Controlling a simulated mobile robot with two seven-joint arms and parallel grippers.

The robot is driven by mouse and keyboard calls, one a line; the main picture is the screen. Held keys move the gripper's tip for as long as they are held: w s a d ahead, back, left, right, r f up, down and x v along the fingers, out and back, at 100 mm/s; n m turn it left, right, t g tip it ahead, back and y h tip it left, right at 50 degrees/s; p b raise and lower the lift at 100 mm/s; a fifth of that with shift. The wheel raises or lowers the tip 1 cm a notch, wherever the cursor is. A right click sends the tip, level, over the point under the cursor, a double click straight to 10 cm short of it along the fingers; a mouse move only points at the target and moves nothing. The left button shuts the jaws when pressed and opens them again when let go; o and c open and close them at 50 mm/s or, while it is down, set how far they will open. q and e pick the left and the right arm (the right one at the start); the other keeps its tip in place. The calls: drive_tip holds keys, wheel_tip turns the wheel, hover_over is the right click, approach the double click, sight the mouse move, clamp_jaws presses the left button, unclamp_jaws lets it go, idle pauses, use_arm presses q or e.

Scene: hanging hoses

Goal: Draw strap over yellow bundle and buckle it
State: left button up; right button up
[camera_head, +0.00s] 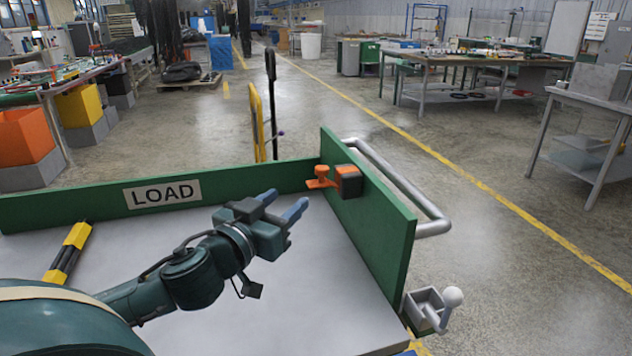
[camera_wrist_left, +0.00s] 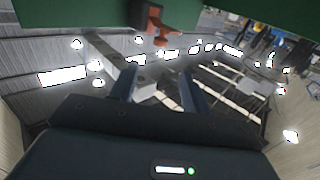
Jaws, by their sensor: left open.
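The yellow bundle (camera_head: 76,236), dark rods with yellow ends, lies on the grey cart bed at the left. An orange tab (camera_head: 321,178) sticks out from an orange and black block (camera_head: 348,181) on the inner face of the right green wall; this may be the strap end. The tab also shows at the top of the left wrist view (camera_wrist_left: 164,40). My left gripper (camera_head: 285,202) is open and empty, above the bed, in front of and apart from the tab. Its two fingers show in the left wrist view (camera_wrist_left: 160,88). No strap lies over the visible bundle. My right gripper is not in view.
Green walls (camera_head: 232,183) edge the bed, with a LOAD sign (camera_head: 162,193) at the back. A metal handle rail (camera_head: 405,190) and a small grey box with a white knob (camera_head: 452,297) are outside the right wall. The middle of the bed is bare.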

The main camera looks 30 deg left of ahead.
sight(319, 172)
use_arm(q)
drive_tip(key=w, duration=0.4)
drive_tip(key=w+p, duration=0.1)
drive_tip(key=w, duration=0.3)
drive_tip(key=w+a, duration=0.1)
drive_tip(key=w, duration=0.3)
drive_tip(key=shift+w, duration=0.15)
clamp_jaws()
idle(0.3)
